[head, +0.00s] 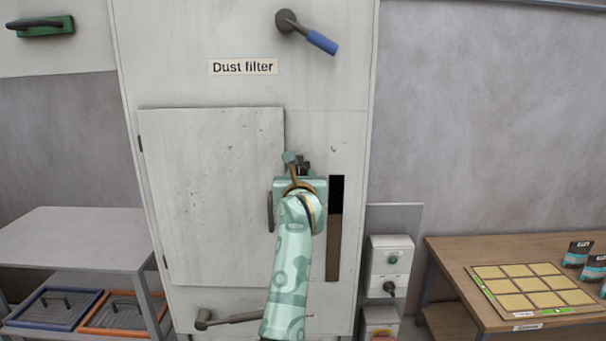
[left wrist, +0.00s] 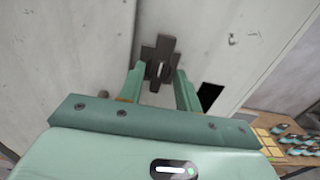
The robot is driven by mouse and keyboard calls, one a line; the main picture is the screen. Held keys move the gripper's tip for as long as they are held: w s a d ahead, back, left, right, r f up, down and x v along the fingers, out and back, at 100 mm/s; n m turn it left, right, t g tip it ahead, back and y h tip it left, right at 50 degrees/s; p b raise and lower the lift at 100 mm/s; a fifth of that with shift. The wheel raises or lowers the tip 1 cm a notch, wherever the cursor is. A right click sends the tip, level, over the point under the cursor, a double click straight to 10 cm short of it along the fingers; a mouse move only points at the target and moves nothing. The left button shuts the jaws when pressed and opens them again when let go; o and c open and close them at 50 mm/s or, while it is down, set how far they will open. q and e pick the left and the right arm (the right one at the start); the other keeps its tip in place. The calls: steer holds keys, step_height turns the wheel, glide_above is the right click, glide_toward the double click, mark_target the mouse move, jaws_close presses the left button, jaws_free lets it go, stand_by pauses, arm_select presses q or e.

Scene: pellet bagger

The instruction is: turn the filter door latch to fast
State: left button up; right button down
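The pale grey filter door (head: 210,190) sits in the front of the cabinet under the "Dust filter" label (head: 243,67) and looks closed. Its dark latch (head: 305,165) is by the door's right edge, mostly hidden behind my left gripper (head: 296,160) in the head view. In the left wrist view the latch (left wrist: 150,53) is a dark cross-like shape. My left gripper (left wrist: 159,72) points at it with two green fingers spread, one on each side. I cannot tell whether they touch it. My right gripper is not in view.
A blue-handled lever (head: 322,42) is above the door and a grey lever (head: 232,319) below it. A dark slot (head: 335,225) lies right of the latch. A switch box (head: 390,262) and a wooden table (head: 450,255) stand right, a grey shelf (head: 75,238) left.

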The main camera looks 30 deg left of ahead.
arm_select(q)
steer(key=shift+s, duration=0.1)
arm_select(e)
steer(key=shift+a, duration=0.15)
arm_select(q)
steer(key=shift+s+a+r, duration=0.1)
jaws_close()
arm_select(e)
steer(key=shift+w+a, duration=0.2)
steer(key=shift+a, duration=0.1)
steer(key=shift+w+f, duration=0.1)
arm_select(q)
steer(key=shift+s+a+f+n+b, duration=0.1)
steer(key=shift+f+n+b, duration=0.05)
steer(key=shift+n+b, duration=5.35)
steer(key=shift+a+f+n+b, duration=0.15)
steer(key=shift+n+b, duration=3.35)
steer(key=shift+b, duration=3.9)
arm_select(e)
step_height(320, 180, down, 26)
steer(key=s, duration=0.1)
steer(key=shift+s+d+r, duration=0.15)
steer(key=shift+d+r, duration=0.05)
arm_select(q)
steer(key=shift+d, duration=0.1)
